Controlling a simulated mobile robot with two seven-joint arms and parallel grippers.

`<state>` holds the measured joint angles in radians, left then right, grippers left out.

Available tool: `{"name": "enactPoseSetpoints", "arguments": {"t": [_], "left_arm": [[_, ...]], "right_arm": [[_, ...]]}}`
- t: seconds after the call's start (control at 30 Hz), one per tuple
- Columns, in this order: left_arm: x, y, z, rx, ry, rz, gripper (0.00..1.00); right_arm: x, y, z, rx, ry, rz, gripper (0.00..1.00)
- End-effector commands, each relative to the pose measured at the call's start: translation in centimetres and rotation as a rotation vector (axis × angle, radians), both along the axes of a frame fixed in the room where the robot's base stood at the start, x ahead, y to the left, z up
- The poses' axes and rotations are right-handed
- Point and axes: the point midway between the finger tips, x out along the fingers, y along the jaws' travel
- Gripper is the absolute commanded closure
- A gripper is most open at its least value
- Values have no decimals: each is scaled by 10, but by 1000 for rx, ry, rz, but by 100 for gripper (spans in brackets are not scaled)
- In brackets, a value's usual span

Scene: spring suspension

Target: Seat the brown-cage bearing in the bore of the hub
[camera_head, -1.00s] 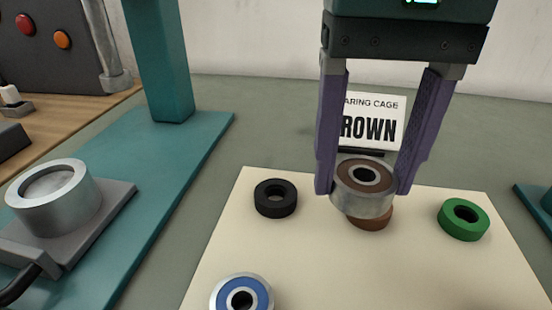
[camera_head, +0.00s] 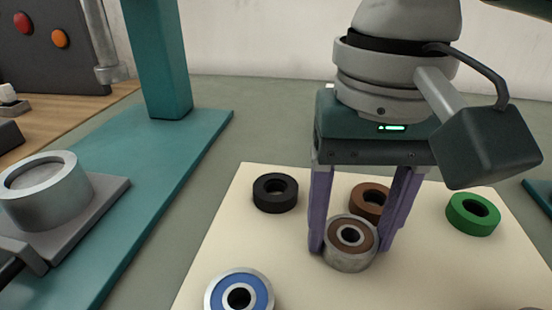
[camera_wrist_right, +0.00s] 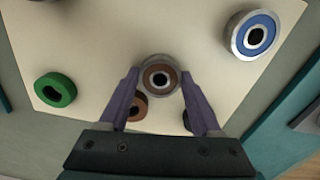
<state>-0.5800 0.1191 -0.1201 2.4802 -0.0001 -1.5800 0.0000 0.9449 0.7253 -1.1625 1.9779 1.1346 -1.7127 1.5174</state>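The brown-cage bearing (camera_head: 350,254), a steel ring with a brown face and dark centre hole, is between the fingers of my right gripper (camera_head: 350,247). The fingers touch its sides, and it appears held over the cream mat. In the right wrist view the bearing (camera_wrist_right: 160,77) sits between the fingertips of the right gripper (camera_wrist_right: 160,80). The hub (camera_head: 46,205), a silver cylinder with an open round bore on top, stands on a grey block at the left, well apart from the bearing. My left gripper is not in view.
The cream mat (camera_head: 300,285) carries a black ring (camera_head: 262,200), a brown ring (camera_head: 361,203), a green ring (camera_head: 461,217) and a blue-faced bearing (camera_head: 262,290). A teal column (camera_head: 157,60) rises from a teal base (camera_head: 150,210) behind the hub.

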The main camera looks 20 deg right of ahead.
Motion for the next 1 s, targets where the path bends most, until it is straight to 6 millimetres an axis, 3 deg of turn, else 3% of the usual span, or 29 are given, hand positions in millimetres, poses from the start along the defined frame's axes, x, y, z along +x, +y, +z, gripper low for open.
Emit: {"name": "enactPoseSetpoints", "arguments": {"t": [0.03,0.23,0.53,0.67,1.0], "left_arm": [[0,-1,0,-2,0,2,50],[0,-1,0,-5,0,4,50],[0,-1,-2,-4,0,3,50],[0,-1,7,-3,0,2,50],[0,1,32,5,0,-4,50]], "right_arm": [[0,0,0,0,0,0,29],[0,0,0,0,0,1,6],[0,0,2,1,0,1,6],[0,1,23,2,-2,2,6],[1,1,98,2,-3,1,6]]}}
